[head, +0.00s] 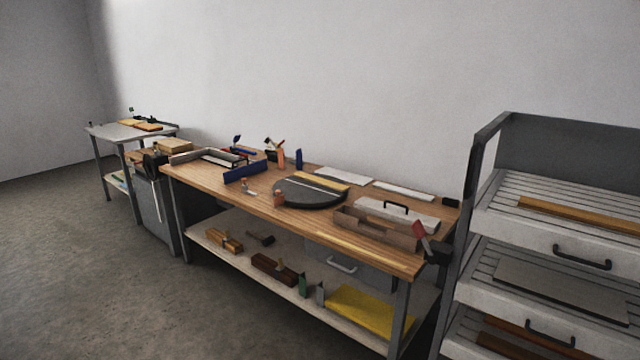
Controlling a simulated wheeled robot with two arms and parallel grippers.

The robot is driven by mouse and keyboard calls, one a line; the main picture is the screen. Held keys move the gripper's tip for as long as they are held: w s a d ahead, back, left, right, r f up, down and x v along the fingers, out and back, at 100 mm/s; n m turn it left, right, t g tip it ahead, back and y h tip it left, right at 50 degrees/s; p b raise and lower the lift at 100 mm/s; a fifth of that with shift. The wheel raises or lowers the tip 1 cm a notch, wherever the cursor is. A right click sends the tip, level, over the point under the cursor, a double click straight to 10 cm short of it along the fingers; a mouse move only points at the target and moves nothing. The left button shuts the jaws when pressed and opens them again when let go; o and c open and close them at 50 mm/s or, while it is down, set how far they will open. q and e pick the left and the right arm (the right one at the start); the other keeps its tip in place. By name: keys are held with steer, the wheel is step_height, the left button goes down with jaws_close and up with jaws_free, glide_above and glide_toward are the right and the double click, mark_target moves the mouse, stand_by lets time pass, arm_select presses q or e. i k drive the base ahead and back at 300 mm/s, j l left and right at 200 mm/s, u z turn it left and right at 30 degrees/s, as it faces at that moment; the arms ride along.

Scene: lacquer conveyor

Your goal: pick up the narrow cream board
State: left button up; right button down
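A narrow cream strip (354,248) lies flat along the front edge of the wooden workbench, right of its middle. A second narrow, yellowish board (321,178) lies at the back of a dark round plate (293,192) on the same bench. I cannot tell for certain which of them is the narrow cream board. Neither of my grippers is in view, and nothing touches either board.
The wooden workbench (212,181) also holds an open tray (374,232), a grey toolbox and pale flat panels. A grey rack (480,190) with boards on its shelves stands close at right. The floor (90,270) at left is clear.

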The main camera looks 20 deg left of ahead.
mark_target(339, 187)
steer(key=i+j+u, duration=0.1)
steer(key=u, duration=0.3)
steer(key=i+u, duration=0.4)
